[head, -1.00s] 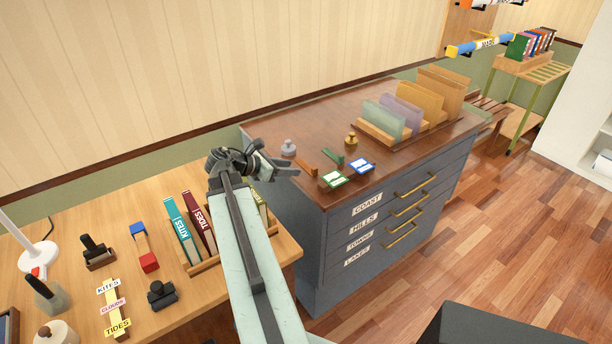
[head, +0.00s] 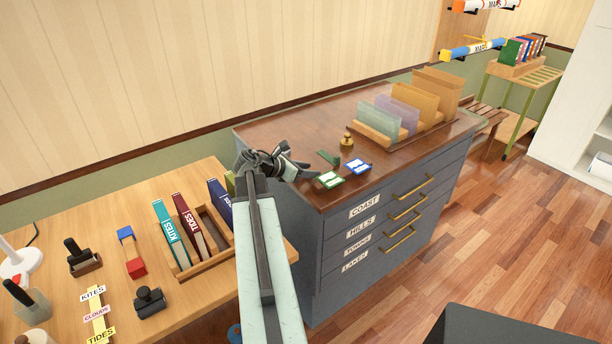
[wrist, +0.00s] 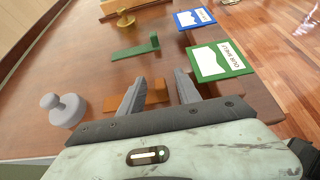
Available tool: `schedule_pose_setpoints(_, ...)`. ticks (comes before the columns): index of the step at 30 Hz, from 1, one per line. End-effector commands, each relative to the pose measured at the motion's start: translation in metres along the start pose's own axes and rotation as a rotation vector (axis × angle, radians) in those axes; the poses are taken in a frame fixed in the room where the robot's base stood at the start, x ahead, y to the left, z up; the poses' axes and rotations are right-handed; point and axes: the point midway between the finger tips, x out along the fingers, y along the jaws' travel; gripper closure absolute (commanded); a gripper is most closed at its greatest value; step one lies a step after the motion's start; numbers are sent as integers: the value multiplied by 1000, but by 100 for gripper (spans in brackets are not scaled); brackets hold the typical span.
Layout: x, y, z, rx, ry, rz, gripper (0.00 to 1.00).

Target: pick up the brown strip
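The brown strip (wrist: 156,96) lies on the brown cabinet top in the wrist view. It has a small raised end and passes beneath the left finger, so part of it is hidden. My gripper (wrist: 160,84) is open, with its two fingers apart on either side of the strip's raised end. I cannot tell how high the fingers are above the wood. In the head view my gripper (head: 298,170) is over the cabinet's near left part and hides the strip.
A green strip (wrist: 136,50), a brass weight (wrist: 125,20) and a grey knobbed weight (wrist: 62,109) stand nearby. Green-framed (wrist: 220,60) and blue-framed (wrist: 194,18) cards lie to the right. A file rack (head: 376,139) stands farther back on the cabinet (head: 300,120).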

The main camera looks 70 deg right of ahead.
Motion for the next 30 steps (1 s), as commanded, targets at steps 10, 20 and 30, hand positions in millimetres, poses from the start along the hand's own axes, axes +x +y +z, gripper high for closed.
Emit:
schedule_pose_setpoints(10,7,0,0,1,0,0,88)
schedule_pose_setpoints(20,7,-1,1,1,0,-1,100)
schedule_pose_setpoints(30,-9,1,23,-1,0,3,100)
